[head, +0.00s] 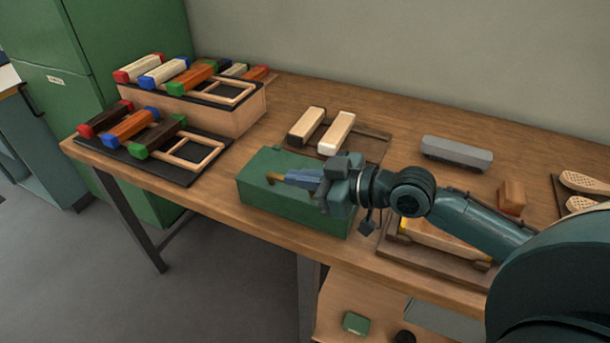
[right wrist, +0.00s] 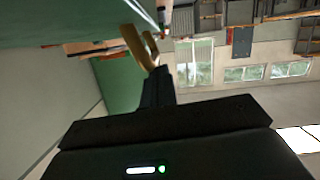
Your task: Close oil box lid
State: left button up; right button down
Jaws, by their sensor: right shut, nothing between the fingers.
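The green oil box (head: 290,210) stands near the front edge of the wooden table in the head view. Its top (head: 272,160) looks flat and green, as if the lid lies down over it; my gripper hides part of it. My right gripper (head: 277,178) is shut and empty, its tan tips low over the middle of the box top. Whether the tips touch it I cannot tell. In the right wrist view the tan tips (right wrist: 143,46) show beside a large green surface (right wrist: 60,22). My left gripper is not in view.
Brush racks (head: 205,120) with coloured blocks stand at the left. Two light blocks (head: 336,132) lie on a board behind the box. A grey block (head: 456,153), a small wooden block (head: 511,197) and a tray (head: 435,257) are at the right.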

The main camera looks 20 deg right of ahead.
pick_arm(q)
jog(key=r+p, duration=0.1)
jog(key=p, duration=0.1)
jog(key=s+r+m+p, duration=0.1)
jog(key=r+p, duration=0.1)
jog(key=p, duration=0.1)
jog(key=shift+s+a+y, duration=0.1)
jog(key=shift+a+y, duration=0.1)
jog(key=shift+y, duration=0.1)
pick_arm(e)
jog(key=s+d+r, duration=0.5)
jog(key=s+r, duration=0.1)
jog(key=s, duration=0.2)
jog(key=shift+d+r, duration=0.2)
